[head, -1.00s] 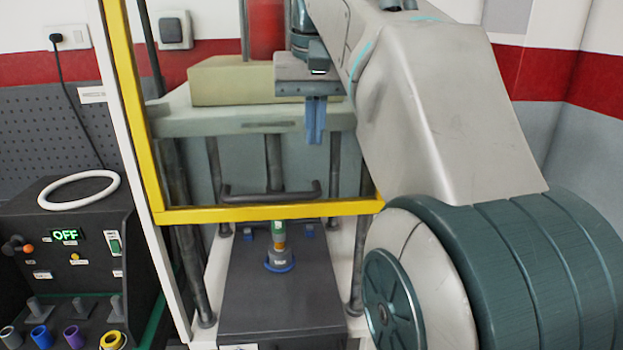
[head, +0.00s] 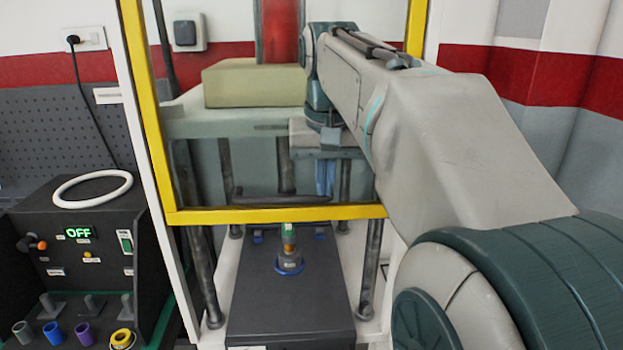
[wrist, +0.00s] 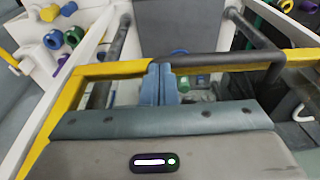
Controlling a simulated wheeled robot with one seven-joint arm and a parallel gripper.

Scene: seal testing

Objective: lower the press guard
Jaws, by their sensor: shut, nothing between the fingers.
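The press guard is a clear panel in a yellow frame (head: 280,214), raised, with its bottom rail above the press base. A dark bar handle (head: 283,198) runs along that rail; it also shows in the wrist view (wrist: 225,60). My gripper (head: 325,178) points down just above the handle's right part in the head view. Its blue fingers are together and empty. In the wrist view the fingers (wrist: 160,85) overlap the left end of the handle. I cannot tell whether they touch it. The arm hides the guard's right side.
Below the guard stands a dark block (head: 290,290) with a green-topped fitting (head: 289,245) in a blue ring. Metal posts (head: 370,265) flank it. A control box (head: 75,245) reading OFF, with several coloured rings, is at the left.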

